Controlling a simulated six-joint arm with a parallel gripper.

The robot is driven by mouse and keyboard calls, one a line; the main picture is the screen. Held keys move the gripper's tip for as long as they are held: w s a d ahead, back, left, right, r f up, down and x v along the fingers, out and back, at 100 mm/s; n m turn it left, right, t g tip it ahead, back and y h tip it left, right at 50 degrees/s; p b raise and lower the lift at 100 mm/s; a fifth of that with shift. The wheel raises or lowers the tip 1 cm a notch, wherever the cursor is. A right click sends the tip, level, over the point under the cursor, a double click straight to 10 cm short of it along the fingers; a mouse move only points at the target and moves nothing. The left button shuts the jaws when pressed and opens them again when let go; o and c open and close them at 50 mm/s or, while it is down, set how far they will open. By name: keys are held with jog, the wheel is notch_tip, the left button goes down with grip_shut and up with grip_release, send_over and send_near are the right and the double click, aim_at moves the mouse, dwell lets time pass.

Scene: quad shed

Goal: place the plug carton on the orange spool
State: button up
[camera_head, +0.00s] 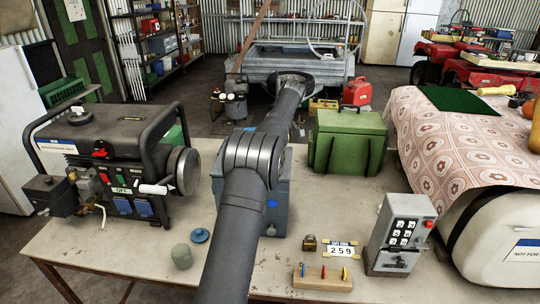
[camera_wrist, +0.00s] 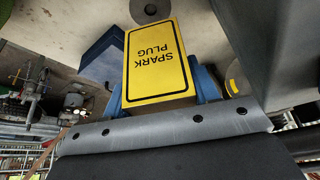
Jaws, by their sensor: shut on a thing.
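The plug carton (camera_wrist: 157,55) is a yellow box with a black border and the words SPARK PLUG, upside down in the wrist view. My gripper (camera_wrist: 161,91) is shut on it, with a blue finger at each side. In the head view my arm hides the gripper and carton. I cannot identify the orange spool with certainty. A yellowish round thing with a dark centre (camera_wrist: 237,82) shows just right of the carton in the wrist view, partly hidden. An orange rounded thing (camera_head: 528,107) lies on the patterned cloth at the head view's right edge.
A generator (camera_head: 115,155) stands left on the bench, a green box (camera_head: 346,143) at the back, and a blue-grey box (camera_head: 280,208) behind my arm.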

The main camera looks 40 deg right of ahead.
jog(key=shift+f, duration=2.35)
jog(key=shift+f, duration=0.1)
jog(key=o, duration=1)
jog(key=shift+f, duration=0.1)
jog(key=v, duration=1.2)
